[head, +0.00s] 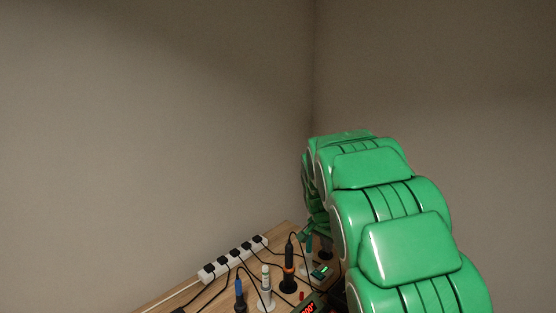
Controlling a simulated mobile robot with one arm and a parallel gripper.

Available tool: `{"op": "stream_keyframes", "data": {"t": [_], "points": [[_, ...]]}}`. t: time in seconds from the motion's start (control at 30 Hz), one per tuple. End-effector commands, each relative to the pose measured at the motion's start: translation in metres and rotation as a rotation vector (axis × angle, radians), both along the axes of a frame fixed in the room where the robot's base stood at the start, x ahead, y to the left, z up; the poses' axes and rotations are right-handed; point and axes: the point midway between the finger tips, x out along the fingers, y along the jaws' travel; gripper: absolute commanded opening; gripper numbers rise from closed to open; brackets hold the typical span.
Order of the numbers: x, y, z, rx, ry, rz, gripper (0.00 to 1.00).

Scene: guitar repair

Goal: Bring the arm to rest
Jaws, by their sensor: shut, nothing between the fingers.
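I cannot pick out the glue for certain among the small tools on the wooden bench. A teal upright item (308,246) stands farther right, close to my arm. My green arm reaches from the lower right toward the back of the bench and bends down there. My gripper (318,232) shows only in part at the arm's far lower end, above the bench; it is shut and empty. The arm hides much of it and the bench's right side. I cannot tell whether it touches anything.
A white power strip (233,257) with several black plugs lies along the bench's back left; cables cross the bench. A blue-handled tool (240,293), a black and orange tool (289,267) and a green-lit display (322,271) crowd the middle. A red-digit display (308,309) is in front. Bare walls stand behind.

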Motion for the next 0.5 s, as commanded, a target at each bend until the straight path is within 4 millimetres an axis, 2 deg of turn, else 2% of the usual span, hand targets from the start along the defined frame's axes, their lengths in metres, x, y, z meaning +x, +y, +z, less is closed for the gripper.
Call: {"op": "stream_keyframes", "data": {"t": [0.03,0.2,0.5], "points": [[-0.011,-0.002,0.011,-0.003,0.005,0.012,0.0],[-0.046,-0.008,0.037,-0.008,0.034,0.063,0.0],[-0.113,-0.014,0.075,-0.008,0.092,0.161,0.0]]}}
